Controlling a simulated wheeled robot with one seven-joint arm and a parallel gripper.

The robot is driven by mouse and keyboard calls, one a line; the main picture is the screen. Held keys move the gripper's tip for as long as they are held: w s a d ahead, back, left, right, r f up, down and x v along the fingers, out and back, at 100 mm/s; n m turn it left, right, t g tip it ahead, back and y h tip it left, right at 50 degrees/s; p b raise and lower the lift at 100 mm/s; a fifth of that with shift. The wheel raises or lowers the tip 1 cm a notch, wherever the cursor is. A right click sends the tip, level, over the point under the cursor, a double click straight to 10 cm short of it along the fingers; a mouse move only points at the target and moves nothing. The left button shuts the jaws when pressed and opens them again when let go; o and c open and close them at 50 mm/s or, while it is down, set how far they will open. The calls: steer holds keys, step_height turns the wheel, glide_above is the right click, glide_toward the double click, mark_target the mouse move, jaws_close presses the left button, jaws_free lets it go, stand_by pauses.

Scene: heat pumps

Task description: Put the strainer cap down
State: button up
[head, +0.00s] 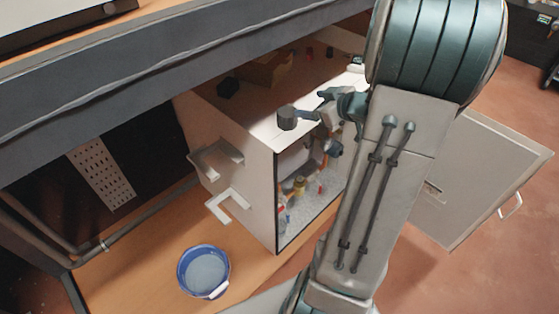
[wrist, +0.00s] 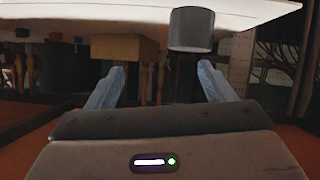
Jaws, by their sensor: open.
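The strainer cap, a dark grey cylinder (head: 287,117), stands on the white top of the heat pump cabinet (head: 250,112), close to its edge. The cap also shows in the wrist view (wrist: 191,30), which looks upside down, against the white top and beyond the fingertips, nearer the right-hand finger. My gripper (head: 319,106) is just right of the cap in the head view. In the wrist view its two fingers (wrist: 160,78) are spread with nothing between them. The cap appears apart from the fingers, though the exact gap is hard to judge.
A brown box (head: 265,70) and a small black block (head: 228,88) sit farther back on the cabinet top. The cabinet's front is open, showing pipes and valves. A blue bucket (head: 204,271) stands below left. A detached-looking grey panel (head: 480,180) is at right.

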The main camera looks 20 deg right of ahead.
step_height(320, 180, up, 3)
steer(key=w+a+m+h, duration=0.2)
steer(key=h, duration=0.4)
steer(key=s+a+f+m+g+y, duration=0.2)
steer(key=s+a+g, duration=0.8)
steer(key=s+a, duration=0.9)
steer(key=shift+s+a+f+m, duration=0.4)
steer(key=shift+s+m, duration=0.3)
steer(key=shift+s, duration=0.5)
